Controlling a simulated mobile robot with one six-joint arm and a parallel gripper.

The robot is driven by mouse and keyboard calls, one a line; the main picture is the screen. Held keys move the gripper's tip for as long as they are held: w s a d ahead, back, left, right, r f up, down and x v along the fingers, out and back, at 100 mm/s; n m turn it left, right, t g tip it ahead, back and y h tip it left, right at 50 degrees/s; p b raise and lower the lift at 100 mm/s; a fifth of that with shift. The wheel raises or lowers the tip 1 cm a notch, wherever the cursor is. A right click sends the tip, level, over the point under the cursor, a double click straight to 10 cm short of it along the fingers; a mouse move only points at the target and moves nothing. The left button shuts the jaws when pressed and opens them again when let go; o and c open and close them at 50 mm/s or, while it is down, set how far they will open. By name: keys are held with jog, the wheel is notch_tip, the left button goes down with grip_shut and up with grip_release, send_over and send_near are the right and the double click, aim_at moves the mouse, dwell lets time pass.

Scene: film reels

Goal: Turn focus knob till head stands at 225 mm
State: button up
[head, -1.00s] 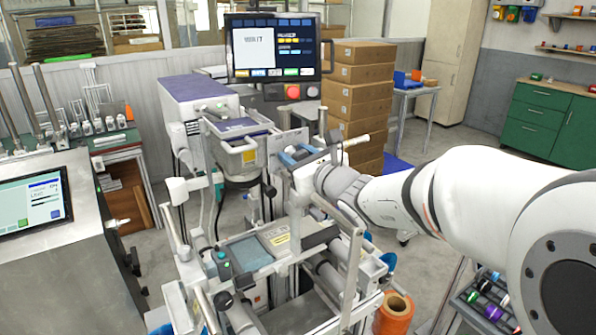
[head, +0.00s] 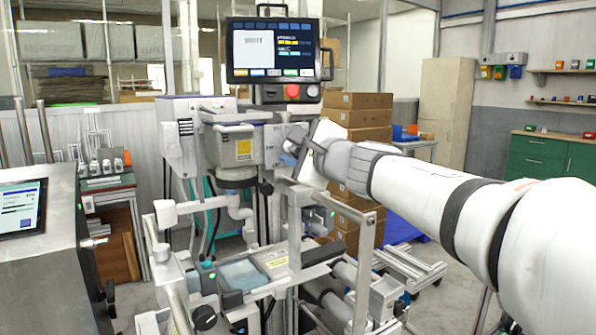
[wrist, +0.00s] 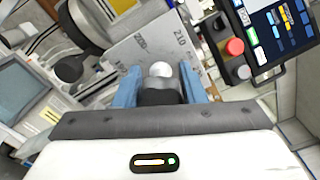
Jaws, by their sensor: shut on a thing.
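The focus knob (wrist: 161,71) has a silver cap and a dark body in the wrist view. I cannot make out a pointer on the scale.
A monitor (head: 273,50) with a red button (head: 292,91) hangs above the gripper; the red button is also close by in the wrist view (wrist: 235,47). Metal rails (head: 365,262) rise below my arm. Stacked boxes (head: 358,113) stand behind.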

jog(key=shift+o, duration=0.7)
jog(key=n+b, duration=0.2)
jog(key=b, duration=0.1)
jog(key=shift+d+r+n, duration=0.15)
jog(key=shift+r+n, duration=0.25)
jog(key=shift+o, duration=0.4)
jog(key=shift+r+n+b, duration=0.15)
jog(key=shift+n+b, duration=0.45)
jog(key=shift+o, duration=0.2)
jog(key=o, duration=0.7)
